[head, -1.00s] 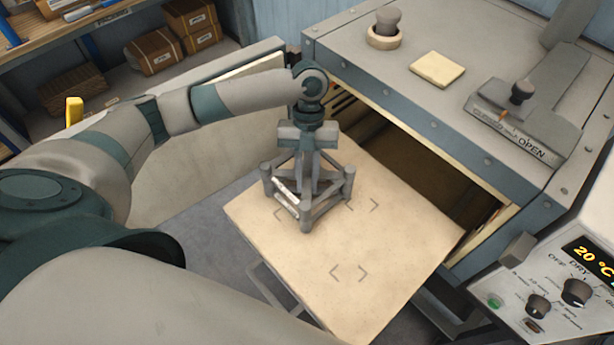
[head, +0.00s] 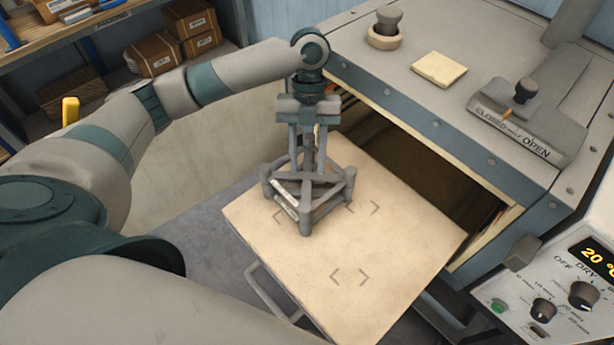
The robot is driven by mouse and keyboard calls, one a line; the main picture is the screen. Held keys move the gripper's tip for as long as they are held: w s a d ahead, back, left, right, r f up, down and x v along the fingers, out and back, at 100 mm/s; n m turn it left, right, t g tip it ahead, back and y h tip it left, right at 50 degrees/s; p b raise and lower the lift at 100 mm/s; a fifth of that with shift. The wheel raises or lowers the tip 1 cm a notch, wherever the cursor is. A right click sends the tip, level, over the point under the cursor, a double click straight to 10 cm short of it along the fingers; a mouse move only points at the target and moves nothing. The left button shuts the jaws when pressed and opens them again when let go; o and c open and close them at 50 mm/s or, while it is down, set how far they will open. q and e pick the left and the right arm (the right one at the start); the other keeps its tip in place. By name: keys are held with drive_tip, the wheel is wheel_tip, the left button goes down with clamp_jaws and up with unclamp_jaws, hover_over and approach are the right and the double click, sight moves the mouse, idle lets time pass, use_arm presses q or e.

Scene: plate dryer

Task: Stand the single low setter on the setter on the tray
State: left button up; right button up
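A grey setter stack (head: 305,222), three-cornered with short posts and crossing bars, stands upright on the pale tray (head: 385,235). It looks like one frame seated on another, but the join between them is hard to make out. A light strip shows on its lower left side. My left gripper (head: 307,168) points straight down over the stack. Its two fingers are apart, either side of an upright post, with gaps visible; the fingertips are partly lost against the bars. My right gripper is out of view.
Corner marks (head: 349,277) show on the bare front part of the tray. The dryer (head: 440,120) stands open behind and right of the tray, its control panel (head: 560,290) at lower right. A shelf with boxes (head: 152,52) is at upper left.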

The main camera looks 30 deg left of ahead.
sight(308, 169)
use_arm(q)
drive_tip(key=b+v, duration=0.1)
drive_tip(key=v, duration=0.6)
drive_tip(key=shift+b, duration=0.4)
